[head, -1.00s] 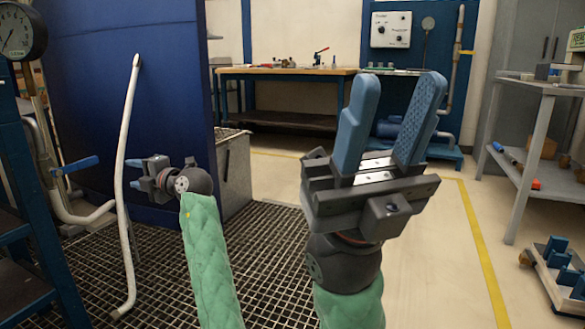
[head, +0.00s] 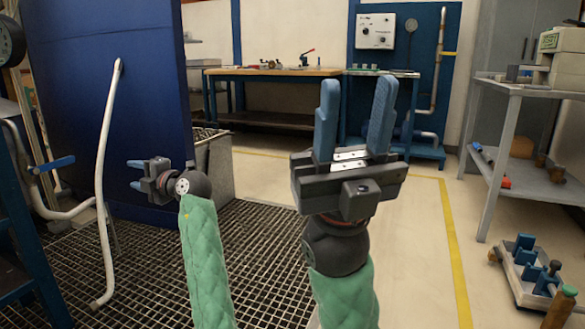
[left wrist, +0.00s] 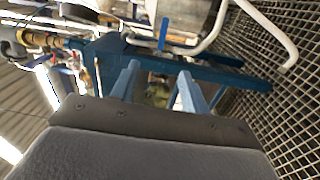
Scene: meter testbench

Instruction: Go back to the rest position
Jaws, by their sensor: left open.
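My left gripper (head: 137,175) is on the left in the head view, in front of the blue panel, with its blue fingers pointing left. It is open and empty. Its two blue fingers (left wrist: 158,88) also show apart in the left wrist view, with nothing between them but background. My right gripper (head: 353,118) is raised in the middle of the head view with its blue fingers pointing up. Its fingers stand apart and hold nothing.
A pale hose (head: 104,190) hangs by the blue panel (head: 80,60), left of my left gripper. A workbench (head: 270,73) and a blue wall board stand at the back. A grey shelf table (head: 530,92) and a small cart (head: 527,275) are on the right. Grating covers the left floor.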

